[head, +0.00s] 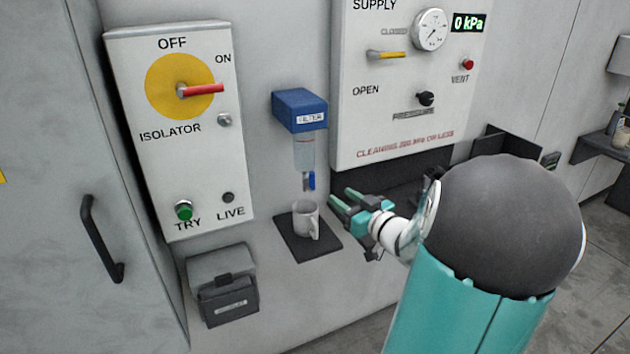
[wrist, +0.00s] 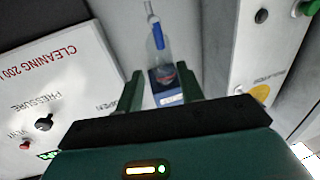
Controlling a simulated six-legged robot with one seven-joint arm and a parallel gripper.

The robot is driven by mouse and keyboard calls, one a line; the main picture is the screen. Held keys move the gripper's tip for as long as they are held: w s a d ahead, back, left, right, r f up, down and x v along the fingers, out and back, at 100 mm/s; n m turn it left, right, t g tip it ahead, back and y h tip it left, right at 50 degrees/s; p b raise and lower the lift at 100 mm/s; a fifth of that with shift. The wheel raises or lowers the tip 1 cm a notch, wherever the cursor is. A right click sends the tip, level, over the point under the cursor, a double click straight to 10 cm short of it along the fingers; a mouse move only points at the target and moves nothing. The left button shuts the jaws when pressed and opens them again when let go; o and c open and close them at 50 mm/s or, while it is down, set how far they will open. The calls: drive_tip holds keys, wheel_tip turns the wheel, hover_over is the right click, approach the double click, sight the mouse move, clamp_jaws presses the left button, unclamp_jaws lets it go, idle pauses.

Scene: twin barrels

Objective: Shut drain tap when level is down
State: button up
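A blue-topped filter (head: 300,112) with a clear bowl (head: 304,152) hangs on the wall. The drain tap (head: 311,181) below it has a small blue lever that hangs about vertical. In the wrist view, which is upside down, the blue lever (wrist: 157,36) lies roughly in line with the bowl (wrist: 160,58). The liquid level is too small to tell. A white mug (head: 306,219) stands under the tap. My gripper (head: 339,206) is right of the mug and tap, touching neither. In the wrist view its two green fingers (wrist: 161,82) are apart and empty.
A dark shelf (head: 290,246) bears the mug. The supply panel (head: 410,135) above my gripper reads 0 kPa on its display (head: 468,22). The isolator panel (head: 150,170), its red handle pointing toward ON, is at left. A grey box (head: 223,285) hangs below it.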

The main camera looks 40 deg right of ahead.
sight(314, 177)
drive_tip(key=w, duration=0.7)
drive_tip(key=w+d, duration=0.1)
drive_tip(key=w, duration=0.3)
drive_tip(key=shift+w, duration=0.15)
clamp_jaws()
